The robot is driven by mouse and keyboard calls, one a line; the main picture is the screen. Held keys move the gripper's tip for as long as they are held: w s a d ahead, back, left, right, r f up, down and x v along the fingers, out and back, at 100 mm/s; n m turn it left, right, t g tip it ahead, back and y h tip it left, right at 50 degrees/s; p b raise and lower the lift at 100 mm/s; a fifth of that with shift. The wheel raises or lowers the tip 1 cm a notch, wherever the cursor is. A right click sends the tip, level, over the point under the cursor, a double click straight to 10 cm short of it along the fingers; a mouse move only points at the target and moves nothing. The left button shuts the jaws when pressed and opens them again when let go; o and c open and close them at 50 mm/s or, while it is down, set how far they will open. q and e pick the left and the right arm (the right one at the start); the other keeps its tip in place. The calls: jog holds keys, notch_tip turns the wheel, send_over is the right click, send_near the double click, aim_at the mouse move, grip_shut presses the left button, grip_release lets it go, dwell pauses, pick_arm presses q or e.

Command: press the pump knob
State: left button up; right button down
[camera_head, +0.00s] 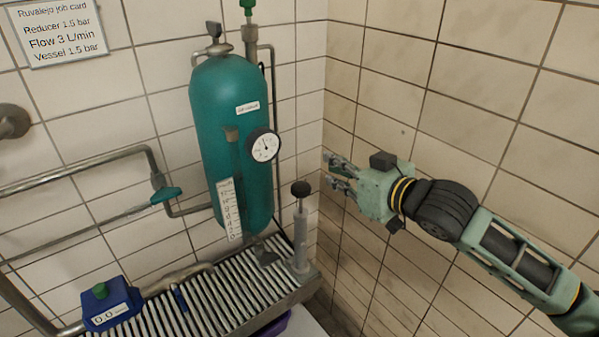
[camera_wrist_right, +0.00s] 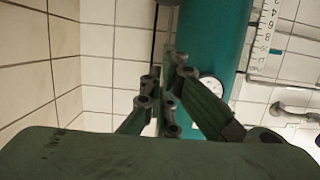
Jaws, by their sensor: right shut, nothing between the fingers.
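The pump (camera_head: 301,238) is a pale grey upright cylinder on the right end of the slatted bench. Its black round pump knob (camera_head: 301,188) sits on top of a thin rod, raised above the cylinder. My right gripper (camera_head: 327,172) comes in from the right, to the right of the knob and appearing slightly higher in the picture, apart from it. Its fingers point left and are shut and empty. In the right wrist view the gripper's fingers (camera_wrist_right: 165,98) are close together, with the teal vessel behind them; I cannot make out the knob there. My left gripper is not in view.
The teal vessel (camera_head: 212,108) with a round gauge (camera_head: 263,146) stands left of the pump. The slatted bench (camera_head: 215,305) holds a blue meter box (camera_head: 108,303). Grey pipes run along the left wall. A job card (camera_head: 58,30) hangs at upper left. The tiled right wall is bare.

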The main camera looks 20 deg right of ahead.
jog(key=shift+s+r, duration=0.1)
jog(key=p, duration=0.5)
send_over(306, 189)
notch_tip(306, 189, down, 5)
jog(key=shift+f, duration=0.2)
jog(key=shift+d+f, duration=0.1)
jog(key=shift+f, duration=0.45)
